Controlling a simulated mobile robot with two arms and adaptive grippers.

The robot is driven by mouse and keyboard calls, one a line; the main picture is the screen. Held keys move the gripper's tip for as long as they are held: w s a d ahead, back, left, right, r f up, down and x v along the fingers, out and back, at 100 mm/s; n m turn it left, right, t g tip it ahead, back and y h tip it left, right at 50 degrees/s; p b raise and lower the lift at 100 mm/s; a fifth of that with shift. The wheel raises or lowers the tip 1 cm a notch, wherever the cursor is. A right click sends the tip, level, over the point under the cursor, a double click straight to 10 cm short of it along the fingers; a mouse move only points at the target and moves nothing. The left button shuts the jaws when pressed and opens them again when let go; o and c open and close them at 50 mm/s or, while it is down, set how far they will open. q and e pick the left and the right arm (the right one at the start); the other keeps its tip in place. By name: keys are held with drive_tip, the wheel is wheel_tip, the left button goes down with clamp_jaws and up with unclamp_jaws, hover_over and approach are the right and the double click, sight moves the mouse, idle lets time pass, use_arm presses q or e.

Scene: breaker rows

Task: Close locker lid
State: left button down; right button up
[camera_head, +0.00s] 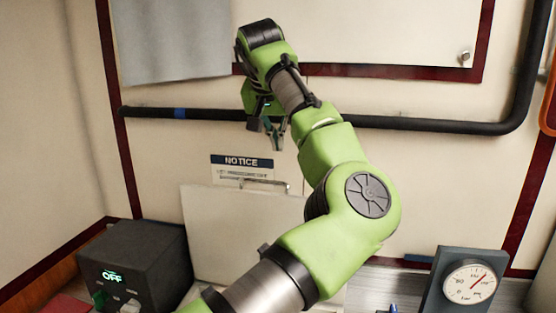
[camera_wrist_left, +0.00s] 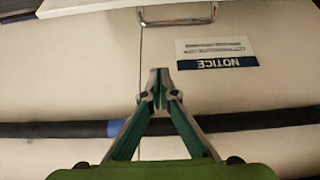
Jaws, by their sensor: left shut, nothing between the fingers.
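The locker lid (camera_head: 225,235) is a pale flat panel standing raised against the back wall, low in the head view. A metal handle (camera_head: 265,184) sits at its top edge; the handle also shows at the top of the left wrist view (camera_wrist_left: 178,22). My left gripper (camera_head: 277,146) is above the handle, in front of the wall, apart from the lid. In the left wrist view its fingertips (camera_wrist_left: 158,76) are together and empty. My arm hides the lid's right side and much of the space below it. My right gripper is not in view.
A black pipe (camera_head: 430,124) runs along the wall behind my left gripper. A NOTICE label (camera_head: 242,168) is on the wall above the lid. A dark box reading OFF (camera_head: 140,262) stands left of the lid; a gauge (camera_head: 468,283) stands at the right.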

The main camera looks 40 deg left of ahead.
use_arm(q)
drive_tip(key=p+x, duration=0.3)
drive_tip(key=x, duration=0.6)
drive_tip(key=s, duration=0.1)
drive_tip(key=s+d, duration=0.1)
drive_tip(key=s+d+p, duration=0.1)
drive_tip(key=shift+s+d+f, duration=0.1)
drive_tip(key=shift+s+f, duration=0.25)
drive_tip(key=shift+s, duration=0.05)
drive_tip(key=shift+w+f, duration=0.1)
